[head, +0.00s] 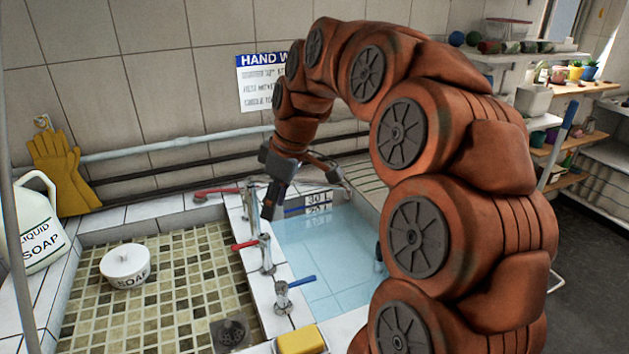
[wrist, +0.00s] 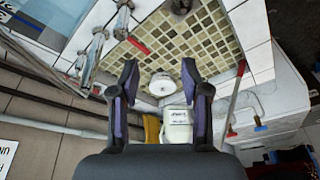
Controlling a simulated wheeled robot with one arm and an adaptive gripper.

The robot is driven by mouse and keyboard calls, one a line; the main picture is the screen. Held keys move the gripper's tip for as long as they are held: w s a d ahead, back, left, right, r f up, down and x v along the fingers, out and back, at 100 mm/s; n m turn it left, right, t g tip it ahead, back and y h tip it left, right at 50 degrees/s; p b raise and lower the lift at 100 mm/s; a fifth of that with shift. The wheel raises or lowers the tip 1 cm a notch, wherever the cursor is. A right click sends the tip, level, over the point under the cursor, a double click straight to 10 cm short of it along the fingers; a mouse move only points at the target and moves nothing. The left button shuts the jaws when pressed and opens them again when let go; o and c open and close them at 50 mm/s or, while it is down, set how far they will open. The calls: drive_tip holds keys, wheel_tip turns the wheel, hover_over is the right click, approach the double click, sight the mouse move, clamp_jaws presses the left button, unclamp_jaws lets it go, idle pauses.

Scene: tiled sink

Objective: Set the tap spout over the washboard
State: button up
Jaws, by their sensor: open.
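Chrome tap fittings (head: 265,256) with red and blue levers stand on the white tiled divider between two basins. They also show at the upper left of the wrist view (wrist: 95,55). I cannot clearly tell the spout from the other chrome parts. A pale ribbed surface (head: 368,180), apparently the washboard, lies behind the water basin, partly hidden by my arm. My gripper (head: 302,182) is above the far end of the divider, close to the rear fittings. Its fingers are spread and empty in the wrist view (wrist: 160,82). Contact with the tap cannot be told.
The left basin (head: 185,262) has a tiled floor with a white soap pot (head: 125,264). The right basin (head: 325,255) holds water. Pipes run along the wall.

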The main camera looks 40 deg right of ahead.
drive_tip(key=w+d+r+n+t, duration=0.1)
drive_tip(key=w+d, duration=0.4)
drive_tip(key=d, duration=0.5)
drive_tip(key=n+t+b, duration=0.1)
approach(315, 181)
drive_tip(key=f, duration=0.1)
drive_tip(key=shift+w+p+x, duration=0.2)
drive_tip(key=shift+p+x, duration=0.25)
drive_tip(key=shift+x, duration=1.6)
drive_tip(key=shift+w+p+x, duration=0.15)
drive_tip(key=shift+p+x, duration=0.3)
drive_tip(key=shift+x, duration=1.6)
drive_tip(key=shift+a+r, duration=0.15)
drive_tip(key=shift+r, duration=0.1)
drive_tip(key=shift+c, duration=0.4)
clamp_jaws()
